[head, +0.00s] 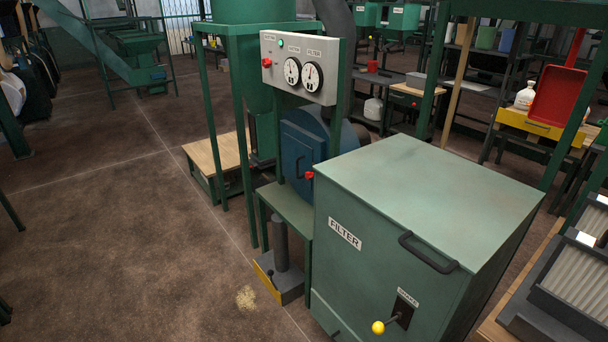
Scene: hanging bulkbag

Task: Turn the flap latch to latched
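No part labelled as a flap latch can be made out. A blue round housing (302,150) with a dark bar handle (300,168) stands in the middle. A small red knob (309,176) shows at its lower right, beside the filter cabinet. I cannot tell whether either part is the latch, or how it is set. The green cabinet marked FILTER (400,230) stands in front at right and hides part of the housing. Neither of my grippers is in view.
A grey panel (305,66) with two gauges stands above the housing. The cabinet has a black handle (428,252) and a yellow-knobbed lever (379,327). A dark post on a yellow-edged base (282,262) stands on the floor. Brown floor (120,230) at left is mostly clear.

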